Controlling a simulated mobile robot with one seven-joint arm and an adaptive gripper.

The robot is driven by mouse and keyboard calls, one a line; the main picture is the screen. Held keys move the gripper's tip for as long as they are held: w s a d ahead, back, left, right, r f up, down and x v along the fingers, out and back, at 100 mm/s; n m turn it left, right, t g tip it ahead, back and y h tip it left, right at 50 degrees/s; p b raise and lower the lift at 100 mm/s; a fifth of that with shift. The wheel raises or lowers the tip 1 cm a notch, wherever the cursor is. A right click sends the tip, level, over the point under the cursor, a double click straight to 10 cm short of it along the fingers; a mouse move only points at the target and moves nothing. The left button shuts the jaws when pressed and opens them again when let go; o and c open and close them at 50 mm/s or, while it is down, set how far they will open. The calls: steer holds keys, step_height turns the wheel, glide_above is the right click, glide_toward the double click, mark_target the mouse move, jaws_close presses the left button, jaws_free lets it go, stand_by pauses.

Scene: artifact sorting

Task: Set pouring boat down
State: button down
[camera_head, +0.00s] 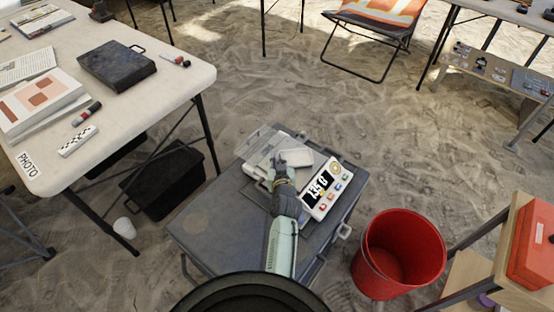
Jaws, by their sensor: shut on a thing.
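My gripper (279,163) is at the middle of the view, over a grey case (197,238) that stands on the sand. It is shut on a small pale grey piece (299,158), which looks like the pouring boat. The piece is just above or on a white-edged device with a lit display (322,188) and coloured buttons; I cannot tell whether it touches. The gripper and my arm hide part of the device and of the case top.
A red bucket (400,250) stands right of the case. A red box (533,244) sits on a wooden shelf at the right edge. The white table (140,115) at left holds books, a dark case (117,65) and markers. Bare case top shows left of my arm.

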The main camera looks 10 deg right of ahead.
steer(key=shift+r, duration=0.1)
steer(key=shift+s, duration=0.1)
steer(key=c, duration=1.6)
jaws_free()
